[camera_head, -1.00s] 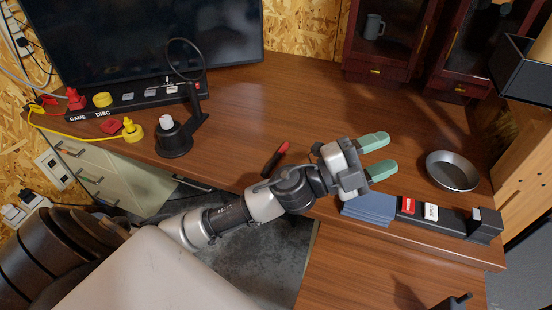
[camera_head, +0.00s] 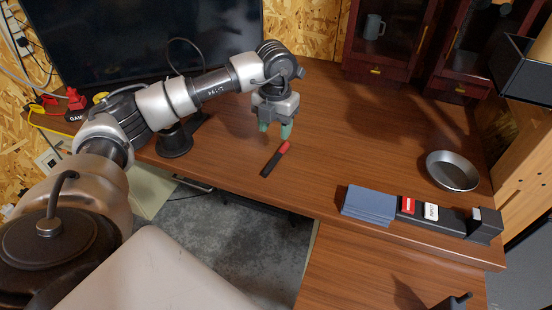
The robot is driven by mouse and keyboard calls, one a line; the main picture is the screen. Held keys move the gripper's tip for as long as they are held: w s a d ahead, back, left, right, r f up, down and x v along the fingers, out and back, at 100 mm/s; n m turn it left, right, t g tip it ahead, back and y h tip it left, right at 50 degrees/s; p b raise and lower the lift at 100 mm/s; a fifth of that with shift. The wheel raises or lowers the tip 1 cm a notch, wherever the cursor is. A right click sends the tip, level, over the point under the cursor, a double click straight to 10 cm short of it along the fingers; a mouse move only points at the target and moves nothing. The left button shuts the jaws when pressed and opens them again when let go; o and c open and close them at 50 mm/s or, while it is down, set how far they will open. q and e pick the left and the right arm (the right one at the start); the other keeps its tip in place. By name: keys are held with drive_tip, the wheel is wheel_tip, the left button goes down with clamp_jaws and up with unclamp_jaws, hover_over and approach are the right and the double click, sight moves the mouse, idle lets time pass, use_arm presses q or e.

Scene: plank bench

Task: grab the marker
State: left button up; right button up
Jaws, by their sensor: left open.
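The marker (camera_head: 273,160) is black with a red cap end and lies on the brown wooden desk (camera_head: 330,130) near its front edge. It lies at a slant, with the red end up and to the right. My left gripper (camera_head: 275,130) has two green fingertips pointing down. It is open and empty, just behind the red end of the marker and apart from it in the picture. Its height above the desk is hard to tell. My right gripper does not show.
A black stand (camera_head: 174,141) is behind my left arm. A monitor (camera_head: 140,40) stands at the back. The desk's middle is clear.

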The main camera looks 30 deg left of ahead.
sight(276, 157)
use_arm(q)
wheel_tip(276, 157, down, 10)
drive_tip(key=shift+d+r, duration=0.1)
drive_tip(key=shift+r, duration=0.15)
drive_tip(key=shift+c, duration=0.3)
clamp_jaws()
